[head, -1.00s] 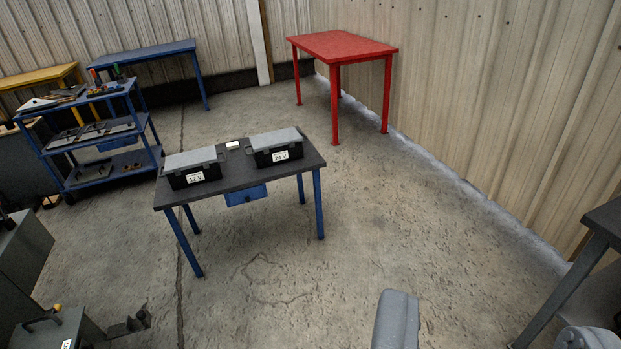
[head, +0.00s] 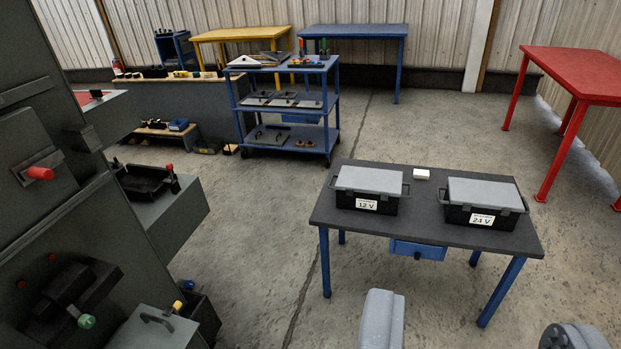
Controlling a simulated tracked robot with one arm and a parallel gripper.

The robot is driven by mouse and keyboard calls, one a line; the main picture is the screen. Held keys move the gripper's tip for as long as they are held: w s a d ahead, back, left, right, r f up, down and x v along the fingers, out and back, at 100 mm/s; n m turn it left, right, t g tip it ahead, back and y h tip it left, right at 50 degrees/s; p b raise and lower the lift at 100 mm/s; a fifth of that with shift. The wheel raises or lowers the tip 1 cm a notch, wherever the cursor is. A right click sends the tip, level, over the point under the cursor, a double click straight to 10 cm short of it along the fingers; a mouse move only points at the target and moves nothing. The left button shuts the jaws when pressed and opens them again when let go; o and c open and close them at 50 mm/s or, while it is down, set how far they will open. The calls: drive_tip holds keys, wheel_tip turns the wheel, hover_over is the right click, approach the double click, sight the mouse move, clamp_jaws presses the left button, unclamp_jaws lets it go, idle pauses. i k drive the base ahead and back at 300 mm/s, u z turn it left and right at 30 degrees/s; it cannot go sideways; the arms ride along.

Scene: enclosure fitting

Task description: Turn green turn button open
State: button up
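A green knob (head: 86,321), which looks like the green turn button, sits at the lower left on a dark fitting (head: 68,290) of the tall grey enclosure (head: 45,205). A red knob (head: 40,174) is higher up on the same enclosure. Whether the green button is turned open or shut I cannot tell at this angle. My gripper's fingers do not show. Only grey rounded parts, likely of my own arm, show at the bottom edge, well to the right of the green button.
A dark-topped table (head: 430,227) with a 12 V case (head: 368,184) and a 24 V case (head: 484,200) stands ahead right. A grey box with a handle (head: 155,328) stands beside the enclosure. A blue cart (head: 288,112) is behind. Open floor lies between.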

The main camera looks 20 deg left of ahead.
sight(87, 321)
drive_tip(key=u, duration=0.25)
drive_tip(key=i, duration=0.55)
drive_tip(key=u, duration=0.4)
drive_tip(key=k, duration=0.9)
drive_tip(key=u, duration=0.2)
drive_tip(key=i, duration=0.9)
drive_tip(key=z, duration=0.1)
